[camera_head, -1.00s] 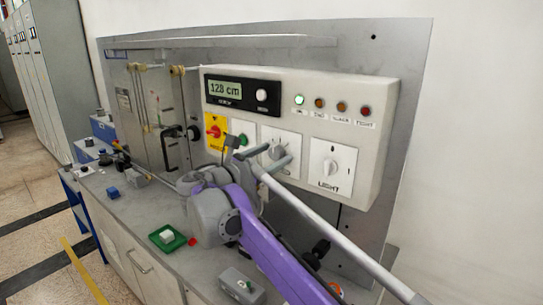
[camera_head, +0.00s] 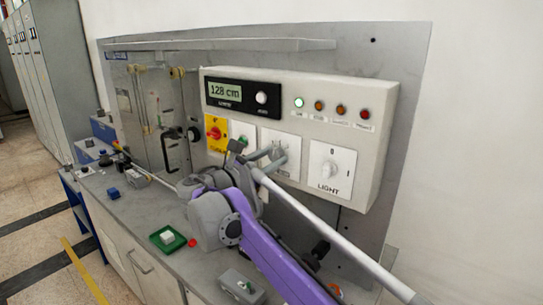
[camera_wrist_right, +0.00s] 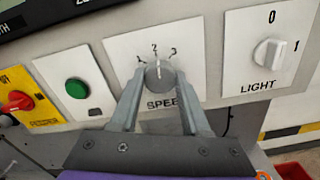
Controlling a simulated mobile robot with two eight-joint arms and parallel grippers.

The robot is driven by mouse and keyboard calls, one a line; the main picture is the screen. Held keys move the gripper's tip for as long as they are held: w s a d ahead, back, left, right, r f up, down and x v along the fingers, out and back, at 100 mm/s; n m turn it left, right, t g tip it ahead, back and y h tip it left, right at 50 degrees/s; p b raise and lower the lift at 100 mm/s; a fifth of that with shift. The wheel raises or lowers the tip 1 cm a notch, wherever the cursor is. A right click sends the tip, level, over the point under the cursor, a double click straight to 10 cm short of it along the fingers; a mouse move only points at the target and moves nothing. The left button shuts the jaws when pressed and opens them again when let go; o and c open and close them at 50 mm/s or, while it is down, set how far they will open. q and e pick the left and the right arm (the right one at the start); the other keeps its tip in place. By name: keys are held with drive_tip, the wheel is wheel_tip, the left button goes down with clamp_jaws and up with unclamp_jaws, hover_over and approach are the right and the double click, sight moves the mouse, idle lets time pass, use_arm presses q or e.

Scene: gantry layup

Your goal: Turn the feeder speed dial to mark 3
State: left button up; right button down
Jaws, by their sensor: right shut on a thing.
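The feeder speed dial (camera_wrist_right: 158,76) is a grey round knob on a white plate marked 1, 2, 3 and "SPEED" in the right wrist view. Its white pointer line is roughly upright, toward mark 2; mark 3 (camera_wrist_right: 173,51) is to the upper right. My right gripper (camera_wrist_right: 159,80) is shut on the dial, one finger on each side. In the head view my right gripper (camera_head: 278,151) reaches the dial's plate (camera_head: 292,136) and hides much of the knob. My left gripper is in neither view.
The LIGHT knob (camera_head: 331,166) is right of the dial. A green button (camera_wrist_right: 76,88) and red-on-yellow switch (camera_head: 214,133) are left of it. A long pale bar (camera_head: 330,232) crosses before the panel. A green tray (camera_head: 181,238) lies on the bench.

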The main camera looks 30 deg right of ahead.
drive_tip(key=m+p, duration=0.2)
drive_tip(key=m, duration=0.2)
drive_tip(key=shift+r, duration=0.15)
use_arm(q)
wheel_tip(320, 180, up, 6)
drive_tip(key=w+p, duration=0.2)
use_arm(e)
drive_tip(key=shift+m, duration=1.8)
drive_tip(key=shift+c, duration=1.9)
unclamp_jaws()
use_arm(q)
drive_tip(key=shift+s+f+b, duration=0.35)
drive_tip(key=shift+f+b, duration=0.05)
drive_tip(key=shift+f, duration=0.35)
use_arm(e)
drive_tip(key=v, duration=1.1)
drive_tip(key=shift+w, duration=0.1)
